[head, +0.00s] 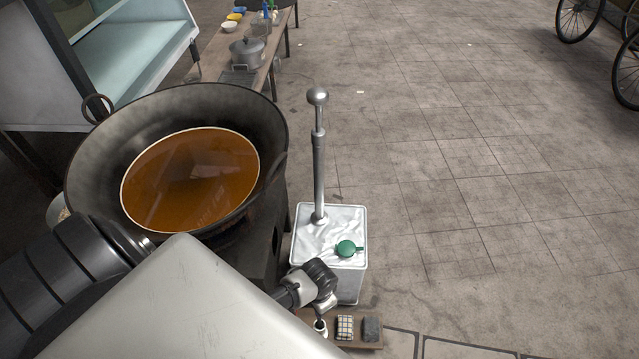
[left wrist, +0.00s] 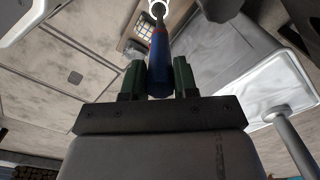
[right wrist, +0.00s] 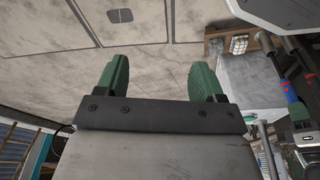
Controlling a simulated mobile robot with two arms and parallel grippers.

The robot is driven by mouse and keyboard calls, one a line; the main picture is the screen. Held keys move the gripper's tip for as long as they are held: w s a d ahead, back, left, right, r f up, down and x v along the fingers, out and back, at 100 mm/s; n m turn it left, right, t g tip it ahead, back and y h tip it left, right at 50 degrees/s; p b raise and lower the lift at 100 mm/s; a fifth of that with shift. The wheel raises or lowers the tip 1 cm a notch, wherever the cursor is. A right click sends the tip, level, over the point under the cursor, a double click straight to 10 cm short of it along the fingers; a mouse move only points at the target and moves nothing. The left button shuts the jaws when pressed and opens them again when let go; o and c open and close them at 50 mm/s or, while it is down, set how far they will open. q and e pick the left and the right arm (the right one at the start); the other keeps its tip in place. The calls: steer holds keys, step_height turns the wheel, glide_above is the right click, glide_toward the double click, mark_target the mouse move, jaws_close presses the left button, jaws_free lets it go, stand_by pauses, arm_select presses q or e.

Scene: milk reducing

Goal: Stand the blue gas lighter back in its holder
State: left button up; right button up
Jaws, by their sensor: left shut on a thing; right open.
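The blue gas lighter (left wrist: 158,68) has a red band and a dark nozzle; it also shows in the right wrist view (right wrist: 288,90). My left gripper (left wrist: 158,72) is shut on its blue body, nozzle pointing away from the palm. The white round holder (head: 320,328) stands on a small wooden shelf. In the left wrist view the nozzle tip overlaps the holder's ring (left wrist: 159,4); how deep it sits is unclear. In the head view my left gripper (head: 324,298) is just above the holder. My right gripper (right wrist: 160,80) is open and empty, over floor.
A metal tank (head: 328,238) with a tall pump rod stands right behind. A large pan (head: 80,170) of brown liquid is at left.

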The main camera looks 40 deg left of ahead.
arm_select(q)
steer(key=o, duration=1)
steer(key=shift+r, duration=0.3)
step_height(320, 180, up, 10)
steer(key=p, duration=0.4)
steer(key=shift+r, duration=0.15)
arm_select(e)
steer(key=s+d+f+g, duration=0.1)
steer(key=s+f, duration=0.8)
steer(key=f, duration=0.2)
steer(key=shift+d, duration=0.2)
steer(key=shift+f, duration=0.1)
